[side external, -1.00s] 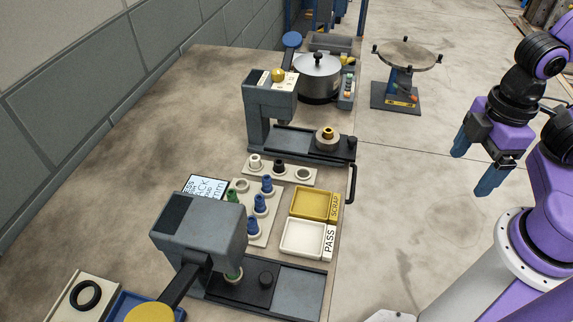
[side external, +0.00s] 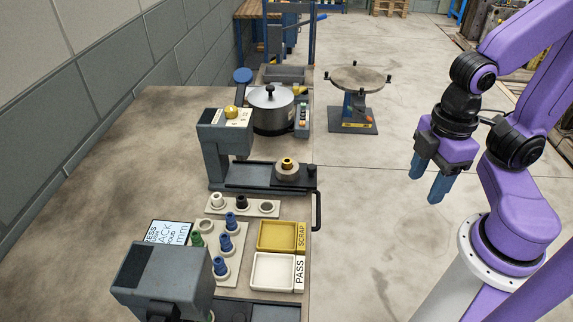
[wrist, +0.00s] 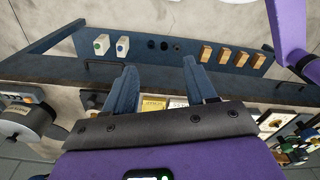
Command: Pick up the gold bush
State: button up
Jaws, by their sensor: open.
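The gold bush (side external: 287,162) stands upright in a pale round seat (side external: 287,174) on the slide of the rear grey press (side external: 240,173). I cannot pick it out for sure in the wrist view. My gripper (side external: 428,192) hangs to the right of the bench, over the floor, well apart from the bush. Its two blue fingers point down and hold nothing. In the wrist view my gripper (wrist: 160,66) shows its fingers spread with a gap between them.
A yellow SCRAP tray (side external: 262,249) and a white PASS tray (side external: 256,285) lie at the bench's right edge. Racks with blue (side external: 226,243), green, black and white bushes stand beside them. A black handle (side external: 317,211) juts from the edge.

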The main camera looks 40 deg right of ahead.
notch_tip(320, 180, up, 6)
jog(key=r+n, duration=0.1)
jog(key=n, duration=0.3)
send_over(287, 161)
notch_tip(287, 161, down, 18)
jog(key=shift+r, duration=0.1)
grip_shut()
dwell(0.3)
